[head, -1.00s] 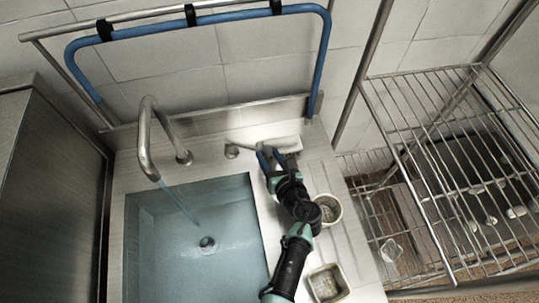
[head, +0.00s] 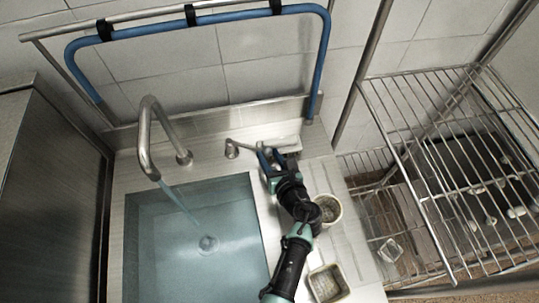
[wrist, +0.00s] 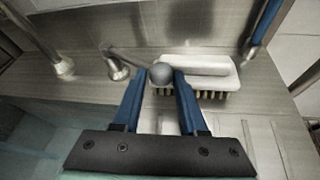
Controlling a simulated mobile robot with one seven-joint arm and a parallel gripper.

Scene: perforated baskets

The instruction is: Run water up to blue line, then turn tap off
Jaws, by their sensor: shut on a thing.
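The bent metal spout (head: 147,135) stands at the back left of the sink. A stream of water (head: 181,203) runs from it into the sink (head: 130,240), where bluish water covers the bottom and the drain (head: 208,243). I cannot make out a distinct blue line. The tap lever (head: 248,147) reaches right from its base (head: 232,149). Its grey ball end (wrist: 160,72) sits between the fingertips of my gripper (wrist: 160,76) in the wrist view. My gripper is shut on it; in the head view the gripper (head: 267,155) partly hides the lever's tip.
A white brush (wrist: 195,66) lies on the counter just behind the gripper. A round cup (head: 334,210) and a square cup (head: 328,284) stand right of my arm. A wire rack (head: 440,180) stands on the right, and a blue rail (head: 230,15) runs along the wall.

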